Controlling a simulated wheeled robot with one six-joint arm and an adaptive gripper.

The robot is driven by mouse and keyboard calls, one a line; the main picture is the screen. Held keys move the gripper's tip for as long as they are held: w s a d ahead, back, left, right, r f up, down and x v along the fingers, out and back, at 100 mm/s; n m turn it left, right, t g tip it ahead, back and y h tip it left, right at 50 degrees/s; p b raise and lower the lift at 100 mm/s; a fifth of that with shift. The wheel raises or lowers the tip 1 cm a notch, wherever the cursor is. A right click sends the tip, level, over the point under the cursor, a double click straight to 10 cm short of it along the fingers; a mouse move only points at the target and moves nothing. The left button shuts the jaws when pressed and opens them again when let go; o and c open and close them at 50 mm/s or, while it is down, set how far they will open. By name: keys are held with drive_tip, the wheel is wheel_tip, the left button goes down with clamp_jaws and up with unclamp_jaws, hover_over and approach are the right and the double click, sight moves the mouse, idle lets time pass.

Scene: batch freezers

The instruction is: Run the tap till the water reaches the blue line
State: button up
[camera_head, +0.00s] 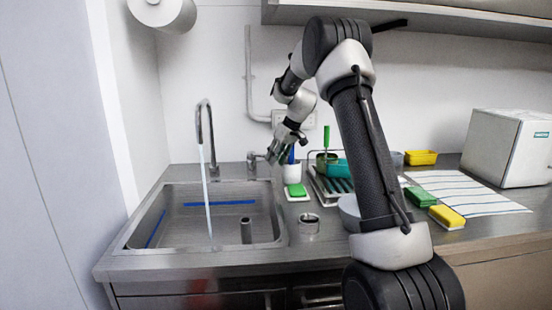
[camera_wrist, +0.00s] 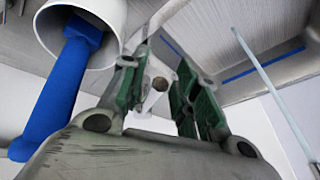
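The tap (camera_head: 204,125) has a tall curved spout, and a thin stream of water (camera_head: 206,195) falls from it into the steel sink (camera_head: 150,251). The blue line (camera_head: 220,203) shows on the sink's back and left walls, and in the wrist view (camera_wrist: 260,66). I cannot tell the water level. A short pipe (camera_head: 246,231) stands upright in the basin. The tap's lever (camera_head: 253,162) is at the sink's back right. My gripper (camera_head: 276,153) is just right of it. In the wrist view my gripper (camera_wrist: 160,68) is open, with a pale metal part, apparently the lever, between its fingers.
A white cup (camera_head: 291,172) with a blue-handled brush (camera_wrist: 57,95) stands close beside my gripper. A green sponge (camera_head: 297,190), a metal ring (camera_head: 309,223) and a dish rack (camera_head: 330,186) are right of the sink. Yellow and green sponges lie near a striped cloth (camera_head: 470,195).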

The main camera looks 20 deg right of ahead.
drive_tip(key=v, duration=1.2)
idle(6.8)
